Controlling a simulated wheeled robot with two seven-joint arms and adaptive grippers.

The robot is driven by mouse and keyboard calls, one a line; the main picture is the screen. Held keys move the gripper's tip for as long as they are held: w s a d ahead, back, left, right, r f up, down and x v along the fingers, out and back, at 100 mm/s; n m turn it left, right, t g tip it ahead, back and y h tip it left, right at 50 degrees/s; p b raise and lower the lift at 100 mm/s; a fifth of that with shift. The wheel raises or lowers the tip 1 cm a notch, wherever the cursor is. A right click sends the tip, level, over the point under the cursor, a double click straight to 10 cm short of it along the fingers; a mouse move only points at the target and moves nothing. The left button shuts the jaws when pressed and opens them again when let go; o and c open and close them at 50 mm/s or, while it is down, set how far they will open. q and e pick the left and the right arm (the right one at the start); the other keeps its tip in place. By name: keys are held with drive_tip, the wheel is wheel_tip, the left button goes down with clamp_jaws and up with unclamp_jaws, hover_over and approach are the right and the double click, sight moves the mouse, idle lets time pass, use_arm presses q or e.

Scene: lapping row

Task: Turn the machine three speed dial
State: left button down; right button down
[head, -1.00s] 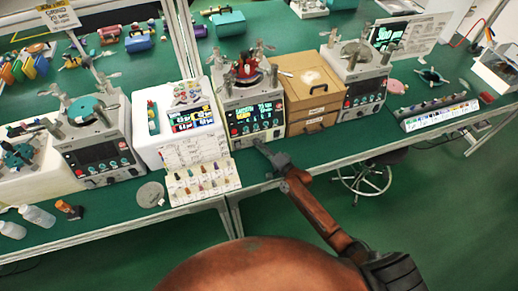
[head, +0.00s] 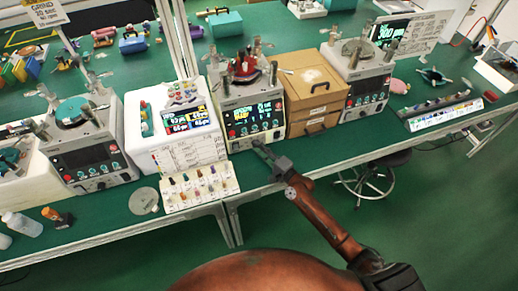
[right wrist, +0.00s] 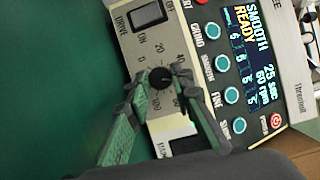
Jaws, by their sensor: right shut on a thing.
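The speed dial (right wrist: 160,78) is a small black knob in the right wrist view, with a printed scale from 0 to 100 around it. My right gripper (right wrist: 161,80) is shut on this dial, one green finger on each side. In the head view my right gripper (head: 260,146) reaches the lower front panel of a grey machine (head: 233,98), third from the left. Its screen (right wrist: 247,40) reads SMOOTH READY, 25 sec, 60 rpm. The dial's pointer mark is too small to read. My left gripper is not in view.
Beside the dial are a black DRIVE switch (right wrist: 148,15) and a column of teal buttons (right wrist: 222,62). A cardboard drawer box (head: 312,85) stands right of the machine and a white box (head: 150,140) left. A bottle rack (head: 200,188) sits in front, near the bench edge.

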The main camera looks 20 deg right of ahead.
drive_tip(key=c, duration=1.7)
unclamp_jaws()
drive_tip(key=shift+s, duration=0.1)
drive_tip(key=v, duration=1.2)
